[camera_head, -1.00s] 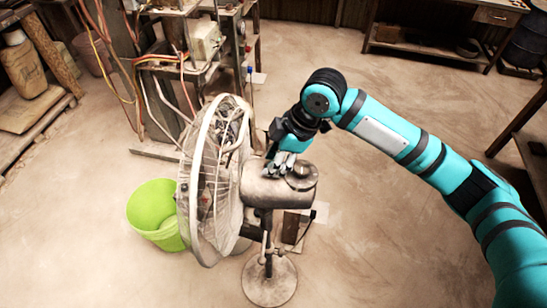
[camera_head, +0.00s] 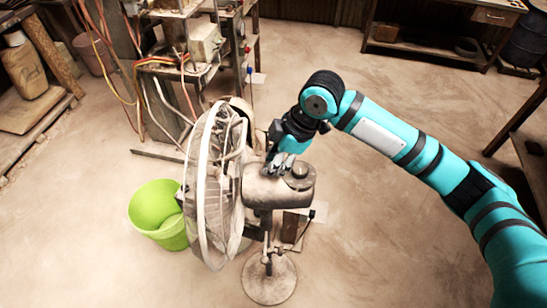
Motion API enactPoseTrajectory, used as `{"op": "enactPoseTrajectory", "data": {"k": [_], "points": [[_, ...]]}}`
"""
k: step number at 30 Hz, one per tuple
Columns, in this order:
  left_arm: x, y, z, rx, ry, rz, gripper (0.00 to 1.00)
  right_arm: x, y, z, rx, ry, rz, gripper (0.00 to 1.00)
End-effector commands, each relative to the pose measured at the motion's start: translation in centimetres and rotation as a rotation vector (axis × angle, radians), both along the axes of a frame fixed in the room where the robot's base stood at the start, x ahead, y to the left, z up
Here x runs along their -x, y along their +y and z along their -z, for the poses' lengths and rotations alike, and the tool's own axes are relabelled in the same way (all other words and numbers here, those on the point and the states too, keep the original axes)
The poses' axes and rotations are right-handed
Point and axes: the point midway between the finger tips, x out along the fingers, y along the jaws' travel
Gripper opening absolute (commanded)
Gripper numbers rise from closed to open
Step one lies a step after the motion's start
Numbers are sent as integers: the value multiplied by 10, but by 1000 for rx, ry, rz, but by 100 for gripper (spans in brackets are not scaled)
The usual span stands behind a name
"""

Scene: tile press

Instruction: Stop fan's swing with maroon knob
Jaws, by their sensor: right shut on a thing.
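The dusty grey fan stands on a round base (camera_head: 270,279), with its caged head (camera_head: 207,190) facing left. Its motor housing (camera_head: 279,190) extends right from the cage. A dark round part (camera_head: 300,171) shows on top of the housing. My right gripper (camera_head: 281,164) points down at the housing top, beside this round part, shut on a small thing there. The fingers hide what they hold; it appears to be the knob, but no maroon colour can be made out. My left gripper is not in view.
A lime green bucket (camera_head: 158,214) stands left of the fan. A cluttered metal stand (camera_head: 180,68) with hanging cables is behind it. A wooden workbench (camera_head: 440,45) is at the back right. The floor between is mostly clear.

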Motion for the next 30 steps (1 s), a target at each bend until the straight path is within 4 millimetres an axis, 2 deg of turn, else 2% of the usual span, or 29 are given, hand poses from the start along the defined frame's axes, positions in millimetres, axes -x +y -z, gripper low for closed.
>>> {"op": "enactPoseTrajectory", "data": {"k": [2,3,9,16,20,23,30], "points": [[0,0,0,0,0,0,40,-7,1,-8,-12,-24,8,0],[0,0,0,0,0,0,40,-7,1,-8,-12,-24,8,26],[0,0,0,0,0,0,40,-5,1,-6,-10,-19,5,49],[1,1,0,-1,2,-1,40,-4,1,-4,-7,-13,3,49],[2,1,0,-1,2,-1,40,-3,-2,-12,-7,-14,2,49],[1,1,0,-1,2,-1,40,-3,-8,-26,-7,-15,3,49],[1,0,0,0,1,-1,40,-1,-28,-73,-8,-17,4,49]]}}
